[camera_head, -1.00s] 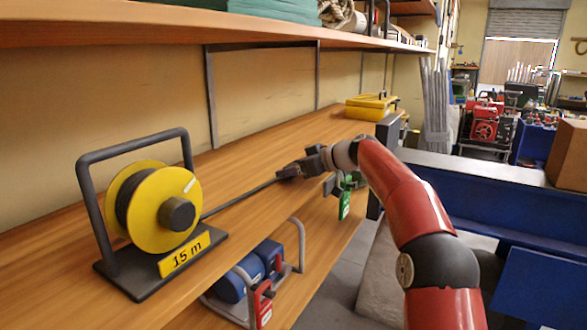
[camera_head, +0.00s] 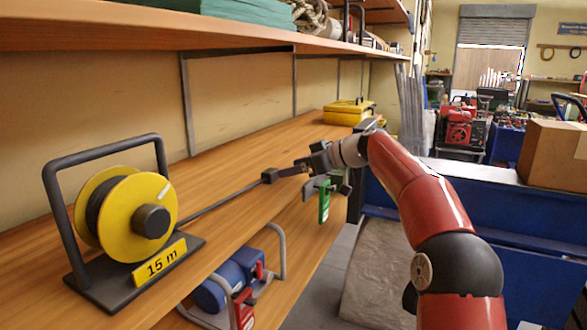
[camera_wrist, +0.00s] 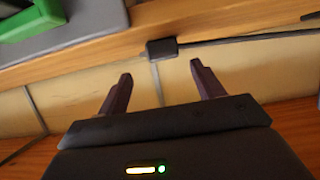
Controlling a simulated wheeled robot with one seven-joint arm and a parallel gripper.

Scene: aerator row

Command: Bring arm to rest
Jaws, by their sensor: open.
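My gripper (camera_head: 280,172) is at the end of my red arm, over the front edge of the wooden shelf (camera_head: 225,165). In the wrist view my gripper (camera_wrist: 160,74) has its two dark fingers wide apart with nothing between them. A small black block (camera_head: 270,176) at the end of a dark cable lies on the shelf just ahead of the fingertips. In the wrist view the block (camera_wrist: 161,48) shows beyond the fingertips, apart from them.
A yellow cable reel (camera_head: 128,212) marked 15 m stands on the shelf at left. A yellow case (camera_head: 348,113) sits at the far end. A green tag (camera_head: 324,201) hangs beside my gripper. A blue machine (camera_head: 228,280) is below, and an upper shelf (camera_head: 215,36) runs overhead.

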